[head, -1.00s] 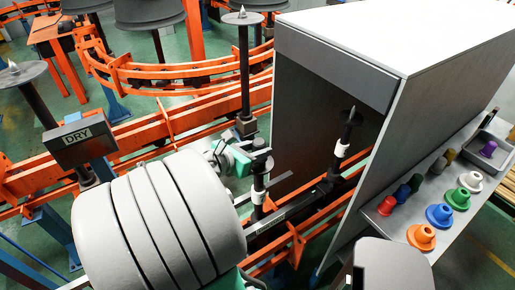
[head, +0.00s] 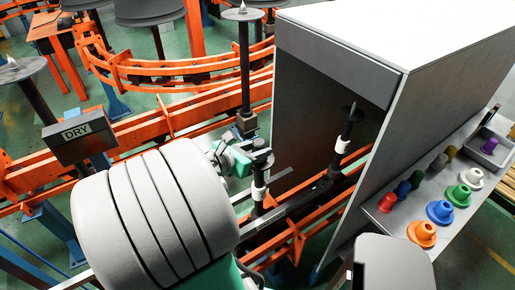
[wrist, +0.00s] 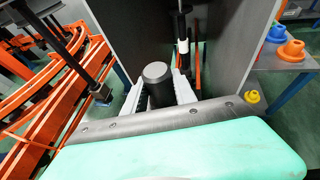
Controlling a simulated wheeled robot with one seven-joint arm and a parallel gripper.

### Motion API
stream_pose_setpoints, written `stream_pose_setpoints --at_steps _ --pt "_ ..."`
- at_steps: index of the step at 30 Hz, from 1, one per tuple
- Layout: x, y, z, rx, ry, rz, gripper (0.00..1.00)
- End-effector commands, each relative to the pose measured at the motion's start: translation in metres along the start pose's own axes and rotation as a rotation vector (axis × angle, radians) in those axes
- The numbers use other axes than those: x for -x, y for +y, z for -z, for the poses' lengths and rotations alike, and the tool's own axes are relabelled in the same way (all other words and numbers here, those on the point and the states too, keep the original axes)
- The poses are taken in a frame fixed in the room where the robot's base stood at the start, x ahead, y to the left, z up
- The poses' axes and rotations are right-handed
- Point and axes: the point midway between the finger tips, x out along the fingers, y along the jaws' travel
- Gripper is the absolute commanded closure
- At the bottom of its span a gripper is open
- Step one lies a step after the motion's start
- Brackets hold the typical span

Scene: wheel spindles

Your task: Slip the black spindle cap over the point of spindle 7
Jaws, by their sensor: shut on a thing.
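My gripper (head: 260,160) is shut on the black spindle cap (wrist: 157,84), which sits upright between the two pale fingers in the wrist view. In the head view the cap (head: 260,144) is at the top of the near spindle (head: 258,192), a dark post with a white band in front of the grey booth. The cap looks lined up over this post, but I cannot tell whether it touches or covers the point. The point is hidden by the cap and fingers. No spindle number is readable.
A second spindle (head: 343,145) with a bare point stands inside the grey booth (head: 400,120); it also shows in the wrist view (wrist: 183,40). A side shelf (head: 388,228) holds several coloured caps. Orange rails (head: 130,140) and a DRY sign (head: 77,133) lie to the left.

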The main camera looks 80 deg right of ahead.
Motion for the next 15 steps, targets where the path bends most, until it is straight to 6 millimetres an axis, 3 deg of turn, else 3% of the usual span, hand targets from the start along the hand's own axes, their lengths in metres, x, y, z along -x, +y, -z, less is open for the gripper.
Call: stream_pose_setpoints --at_steps 3,4,13,15 --pt "0.0000 -0.0001 -0.0002 0.000 0.000 0.000 1.00" --pt "0.0000 -0.0001 -0.0002 0.000 0.000 0.000 0.66" --pt "-0.0001 -0.0002 -0.0002 0.000 0.000 0.001 0.42" --pt "-0.0001 -0.0002 -0.0002 0.000 0.000 0.001 0.42"
